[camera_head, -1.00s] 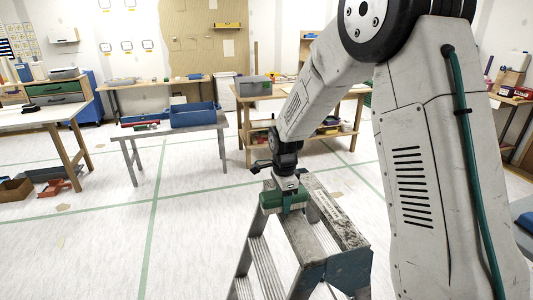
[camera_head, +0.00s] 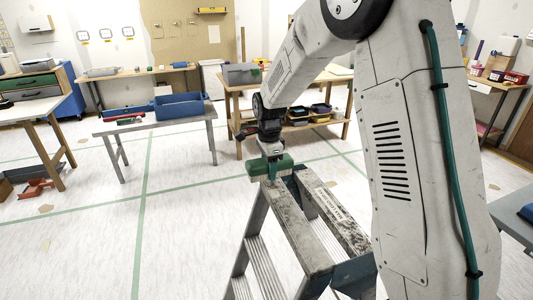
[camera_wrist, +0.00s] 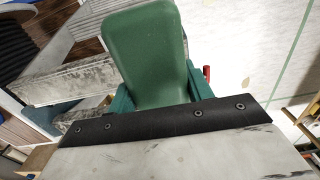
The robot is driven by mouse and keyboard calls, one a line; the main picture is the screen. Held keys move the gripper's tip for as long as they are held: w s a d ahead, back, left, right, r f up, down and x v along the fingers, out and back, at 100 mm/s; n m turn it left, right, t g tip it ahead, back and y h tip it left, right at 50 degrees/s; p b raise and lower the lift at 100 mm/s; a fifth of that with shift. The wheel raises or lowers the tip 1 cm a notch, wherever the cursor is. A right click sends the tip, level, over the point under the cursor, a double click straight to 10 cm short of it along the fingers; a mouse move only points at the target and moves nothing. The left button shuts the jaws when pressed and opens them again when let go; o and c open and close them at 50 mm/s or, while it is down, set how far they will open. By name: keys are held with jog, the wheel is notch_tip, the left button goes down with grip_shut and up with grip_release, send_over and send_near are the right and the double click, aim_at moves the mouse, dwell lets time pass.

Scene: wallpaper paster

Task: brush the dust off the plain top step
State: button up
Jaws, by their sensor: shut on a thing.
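My gripper (camera_head: 271,150) is shut on a green brush block (camera_head: 262,168). The block shows large in the wrist view (camera_wrist: 145,50) between teal fingers; its bristles are hidden. A grey stepladder has two parallel top pieces. The plain one (camera_head: 297,232), on the left, carries dark, speckled dust along its length. The other, on the right, has a printed label (camera_head: 332,204) and dark smudges. The brush is at the far end of the plain top step, slightly above or past its edge; I cannot tell whether it touches. A speckled grey ladder piece (camera_wrist: 70,82) shows left of the brush in the wrist view.
A grey table with blue bins (camera_head: 180,106) stands back left. A wooden bench with a grey box (camera_head: 241,74) is behind the ladder. A wooden desk (camera_head: 40,108) is at left. The floor around the ladder's left side is clear.

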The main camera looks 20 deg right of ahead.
notch_tip(320, 180, up, 4)
jog(key=shift+w+r, duration=0.1)
jog(key=shift+r, duration=0.05)
jog(key=o, duration=0.6)
jog(key=c, duration=0.3)
jog(key=shift+f, duration=3)
